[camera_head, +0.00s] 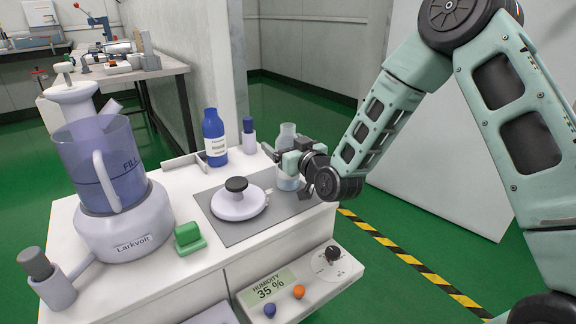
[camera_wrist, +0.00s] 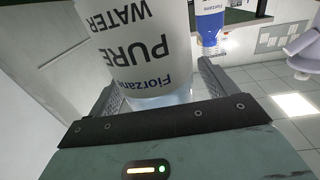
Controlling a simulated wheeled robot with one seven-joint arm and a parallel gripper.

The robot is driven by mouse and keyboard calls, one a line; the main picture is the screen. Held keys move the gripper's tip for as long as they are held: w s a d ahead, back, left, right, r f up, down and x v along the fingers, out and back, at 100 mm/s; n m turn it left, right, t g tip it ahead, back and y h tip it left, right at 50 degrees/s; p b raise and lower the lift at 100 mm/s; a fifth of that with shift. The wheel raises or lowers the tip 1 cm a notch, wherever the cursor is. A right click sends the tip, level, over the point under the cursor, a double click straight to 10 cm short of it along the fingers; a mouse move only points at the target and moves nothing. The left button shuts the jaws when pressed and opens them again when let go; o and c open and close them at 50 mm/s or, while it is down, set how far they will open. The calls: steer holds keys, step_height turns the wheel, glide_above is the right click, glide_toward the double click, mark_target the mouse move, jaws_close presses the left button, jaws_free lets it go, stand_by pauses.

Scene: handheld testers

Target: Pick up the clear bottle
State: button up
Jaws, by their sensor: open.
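The clear bottle (camera_head: 288,180) stands at the right end of the white cabinet top in the head view, partly hidden by my gripper (camera_head: 293,158). In the wrist view the bottle (camera_wrist: 135,50) is large and close, with a white label reading "PURE WATER". My gripper (camera_wrist: 155,95) is open, with one finger on either side of the bottle's body. I cannot tell whether either finger touches it.
A blue bottle (camera_head: 214,138) and a small blue-capped bottle (camera_head: 249,140) stand behind. A white knobbed dish (camera_head: 238,203) sits on the grey mat (camera_head: 246,235). A food processor (camera_head: 112,185) and green block (camera_head: 188,237) are at left.

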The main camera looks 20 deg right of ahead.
steer(key=shift+w+a, duration=0.1)
steer(key=shift+w, duration=0.35)
steer(key=shift+r, duration=0.1)
steer(key=c, duration=1.4)
